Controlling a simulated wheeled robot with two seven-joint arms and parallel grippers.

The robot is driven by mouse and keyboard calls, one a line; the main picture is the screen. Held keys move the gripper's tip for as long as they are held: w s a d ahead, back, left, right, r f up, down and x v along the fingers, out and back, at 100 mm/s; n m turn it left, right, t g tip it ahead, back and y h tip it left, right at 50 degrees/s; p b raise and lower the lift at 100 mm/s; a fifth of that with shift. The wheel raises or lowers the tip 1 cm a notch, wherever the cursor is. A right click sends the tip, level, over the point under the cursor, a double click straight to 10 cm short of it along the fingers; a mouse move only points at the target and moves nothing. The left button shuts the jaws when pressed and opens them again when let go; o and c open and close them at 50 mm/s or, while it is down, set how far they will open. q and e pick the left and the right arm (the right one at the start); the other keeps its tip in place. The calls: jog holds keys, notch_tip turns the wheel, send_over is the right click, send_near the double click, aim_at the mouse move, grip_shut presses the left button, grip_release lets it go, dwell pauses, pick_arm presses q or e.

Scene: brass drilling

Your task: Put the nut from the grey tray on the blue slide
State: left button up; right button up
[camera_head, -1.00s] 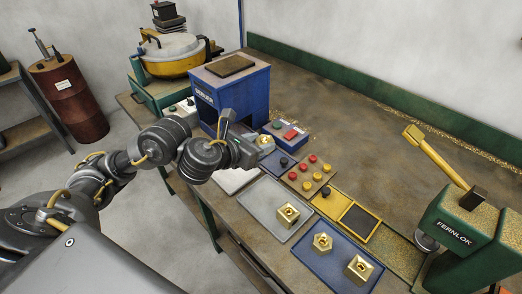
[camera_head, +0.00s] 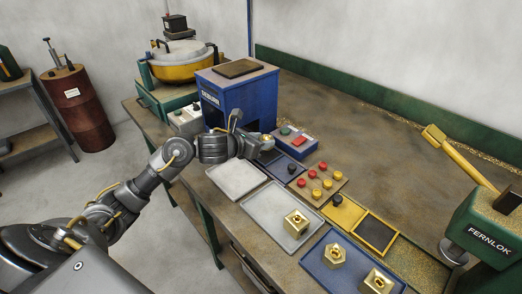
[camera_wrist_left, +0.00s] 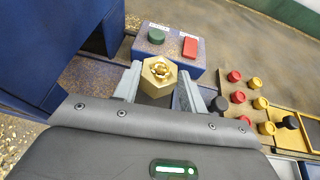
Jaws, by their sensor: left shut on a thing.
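My left gripper (camera_head: 262,143) is shut on a gold hexagonal nut (camera_wrist_left: 157,76) in front of the blue machine. The nut shows between both fingers in the left wrist view, and its top also shows at the fingertips in the head view (camera_head: 266,138). The blue slide (camera_head: 276,164), with a black knob, lies just below and right of the gripper, partly hidden by it. I cannot tell whether the nut touches the slide. The grey tray (camera_head: 262,207) holds another gold piece (camera_head: 296,222). My right gripper is not in view.
The blue machine (camera_head: 238,100) stands behind the gripper. A button box (camera_head: 290,139) is close on the right, then a board of red and yellow knobs (camera_head: 318,183). An empty pale tray (camera_head: 236,178) is in front. A blue tray (camera_head: 318,264) holds gold pieces.

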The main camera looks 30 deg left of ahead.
pick_arm(q)
jog(key=shift+w+a+f, duration=0.15)
jog(key=shift+w+f, duration=0.05)
jog(key=shift+f, duration=0.1)
notch_tip(320, 180, down, 3)
jog(key=shift+r, duration=0.1)
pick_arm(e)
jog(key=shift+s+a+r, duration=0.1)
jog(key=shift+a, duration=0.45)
pick_arm(q)
jog(key=shift+f, duration=0.25)
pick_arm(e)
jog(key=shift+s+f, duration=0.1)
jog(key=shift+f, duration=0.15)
pick_arm(q)
jog(key=o, duration=1.3)
jog(key=shift+c, duration=0.2)
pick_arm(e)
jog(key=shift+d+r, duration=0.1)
